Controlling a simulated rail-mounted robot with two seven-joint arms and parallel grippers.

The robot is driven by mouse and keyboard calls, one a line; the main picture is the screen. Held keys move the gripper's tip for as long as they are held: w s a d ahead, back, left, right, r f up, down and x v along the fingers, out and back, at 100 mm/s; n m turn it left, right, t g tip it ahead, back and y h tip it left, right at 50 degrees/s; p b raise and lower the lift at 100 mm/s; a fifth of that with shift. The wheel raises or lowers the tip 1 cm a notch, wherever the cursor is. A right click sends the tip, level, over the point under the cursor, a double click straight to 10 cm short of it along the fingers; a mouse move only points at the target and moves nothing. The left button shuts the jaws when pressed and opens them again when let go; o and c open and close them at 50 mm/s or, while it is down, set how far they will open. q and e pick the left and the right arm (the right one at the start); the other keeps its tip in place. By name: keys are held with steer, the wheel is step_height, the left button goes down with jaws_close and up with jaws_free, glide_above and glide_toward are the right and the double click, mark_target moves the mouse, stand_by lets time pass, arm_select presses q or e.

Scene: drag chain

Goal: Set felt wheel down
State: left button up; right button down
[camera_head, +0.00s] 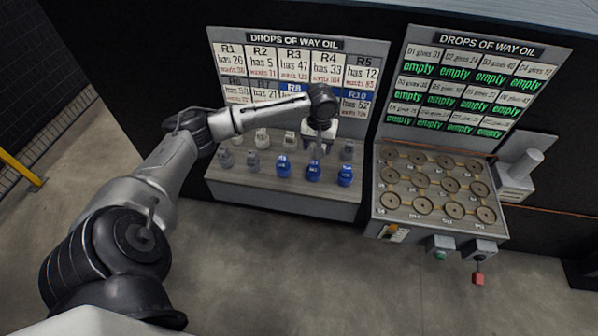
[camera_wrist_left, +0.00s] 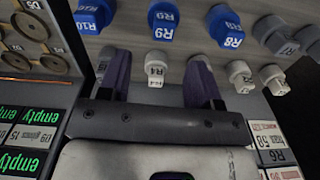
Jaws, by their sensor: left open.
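No part is marked as a felt wheel, and I cannot tell which it is. Round brown discs (camera_head: 450,184) with centre holes sit in rows on the right-hand panel; some also show in the left wrist view (camera_wrist_left: 32,27). My left gripper (camera_head: 318,148) is over the back right of the left-hand shelf. In the left wrist view, its two purple-lined fingers (camera_wrist_left: 158,66) are apart. A pale capped piece marked R4 (camera_wrist_left: 155,72) shows between them; touching cannot be judged. No disc shows between the fingers. My right gripper is out of view.
The left-hand shelf (camera_head: 225,184) holds several grey and pale pieces and blue pieces (camera_head: 314,171) at its front. Label boards (camera_head: 378,50) stand behind both stations. A grey box with a cylinder (camera_head: 522,170) is at the right. A red hanging handle (camera_head: 478,279) is below.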

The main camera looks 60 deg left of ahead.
arm_select(q)
steer(key=s+d+f+m+t+h, duration=0.1)
steer(key=s+d+f+m, duration=0.3)
steer(key=d+f, duration=0.5)
steer(key=s+d+f+m, duration=0.4)
steer(key=s+d+f, duration=0.1)
steer(key=d, duration=0.7)
steer(key=s+d+r+m+t, duration=0.1)
steer(key=s+d+m, duration=0.1)
steer(key=s+d, duration=0.3)
steer(key=s+d+r+m+t, duration=0.1)
steer(key=s+d, duration=0.3)
steer(key=s, duration=0.7)
steer(key=shift+d+r+m+t+y, duration=0.3)
steer(key=shift+d+r+m, duration=0.1)
steer(key=shift+m, duration=0.1)
steer(key=shift+s, duration=0.1)
step_height(320, 180, up, 31)
steer(key=p, duration=3.1)
